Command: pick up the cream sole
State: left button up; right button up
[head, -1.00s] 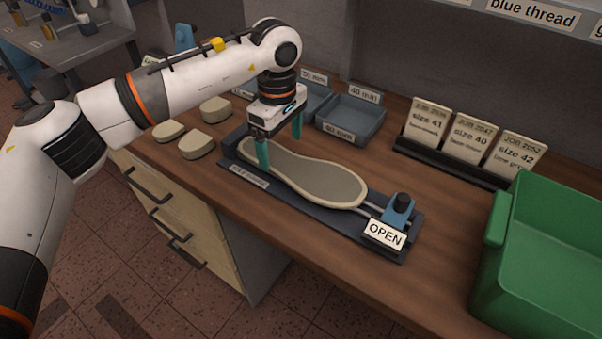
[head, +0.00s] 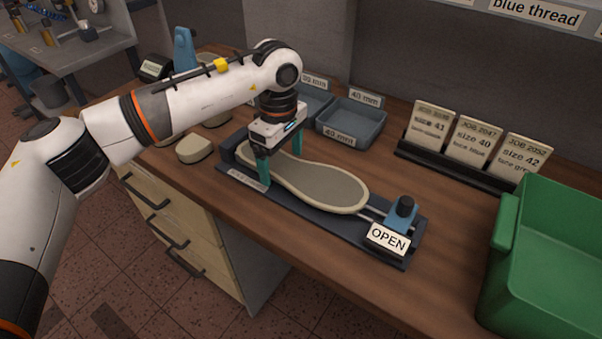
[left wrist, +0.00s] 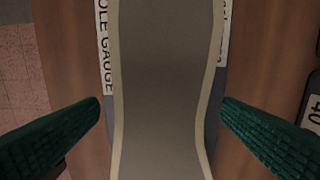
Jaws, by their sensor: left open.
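The cream sole (head: 318,183) lies flat on the dark sole gauge (head: 386,252), grey on top with a cream rim. My left gripper (head: 281,163) is open and points down over the sole's narrower part, with one green finger on each side of it. In the left wrist view the sole (left wrist: 165,90) runs up the middle between the spread fingers of my left gripper (left wrist: 160,130), with gaps on both sides. The near finger hides a little of the sole's edge in the head view. My right gripper is not in view.
An "OPEN" tag (head: 388,239) and a blue clamp (head: 402,214) sit at the gauge's right end. Grey trays (head: 352,122) stand behind. Size cards (head: 474,141) and a green bin (head: 550,250) are to the right.

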pick_arm(q)
jog(key=c, duration=1.2)
